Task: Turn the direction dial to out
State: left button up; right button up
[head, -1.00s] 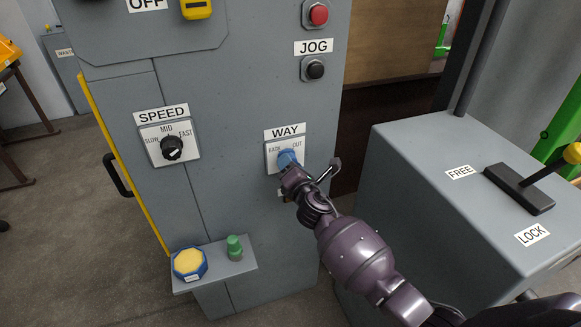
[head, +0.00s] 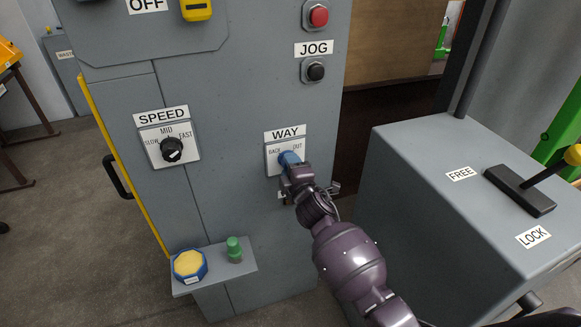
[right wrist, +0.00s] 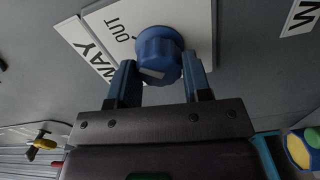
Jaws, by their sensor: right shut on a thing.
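The direction dial (head: 288,157) is a blue knob on a white plate (head: 273,167) below the WAY label (head: 285,134), with BACK printed at left and OUT at right. My right gripper (head: 291,165) reaches it from the lower right and is shut on it. In the right wrist view the two fingers lie on either side of the blue knob (right wrist: 160,52), and OUT (right wrist: 117,30) shows beside it. A white mark shows on the knob, but I cannot tell which word it points to. My left gripper is not in view.
A black SPEED dial (head: 172,149) is to the left. A red button (head: 318,16) and a black JOG button (head: 314,70) are above. A shelf (head: 215,275) with yellow and green buttons is below. A grey box with a FREE/LOCK lever (head: 519,191) stands right.

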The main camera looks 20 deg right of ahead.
jog(key=shift+m, duration=0.5)
jog(key=o, duration=0.9)
jog(key=s+p, duration=0.1)
jog(key=s, duration=0.9)
jog(key=shift+s+d, duration=0.15)
jog(key=shift+s, duration=0.25)
jog(key=s+d+f+m+g, duration=0.2)
jog(key=s+f+m, duration=0.3)
jog(key=s, duration=0.4)
jog(key=s+d+f+m+g, duration=0.2)
jog(key=s+f+m, duration=0.3)
jog(key=s, duration=0.3)
jog(key=s+d+f+m+g, duration=0.2)
jog(key=s+f+m, duration=0.3)
jog(key=s, duration=0.4)
jog(key=shift+s+d+f+g+h, duration=0.15)
jog(key=shift+d+f+g+h, duration=0.05)
jog(key=shift+d, duration=0.2)
jog(key=shift+s+d+f+g+h, duration=0.15)
jog(key=shift+d+g+h, duration=0.05)
jog(key=shift+d, duration=0.2)
